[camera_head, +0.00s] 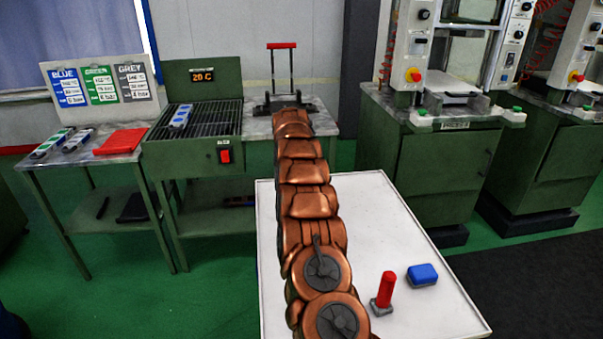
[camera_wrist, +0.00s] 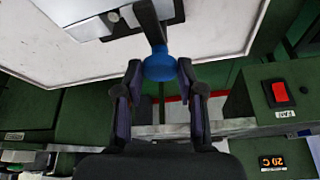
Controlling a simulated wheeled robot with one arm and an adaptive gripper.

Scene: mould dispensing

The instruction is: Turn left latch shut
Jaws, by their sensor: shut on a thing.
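In the wrist view, a blue round knob (camera_wrist: 159,67) sits at the end of a short black lever (camera_wrist: 149,22). I take this lever to be the left latch. My gripper (camera_wrist: 158,75) has its two dark fingers closed on the knob from either side. The lever runs up towards a silver metal part (camera_wrist: 75,10), which is cut off by the top edge. In the head view, my arm reaches to the back bench and hides the latch and my gripper. A dark frame with a red-topped handle (camera_head: 282,46) stands just beyond the arm's end.
A green grill station (camera_head: 201,115) with a red switch (camera_head: 225,156) and a 20 C display (camera_head: 202,75) stands left of the arm's end. A white tabletop (camera_head: 390,215) holds a red peg (camera_head: 385,288) and a blue block (camera_head: 422,274). Green machines stand at right.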

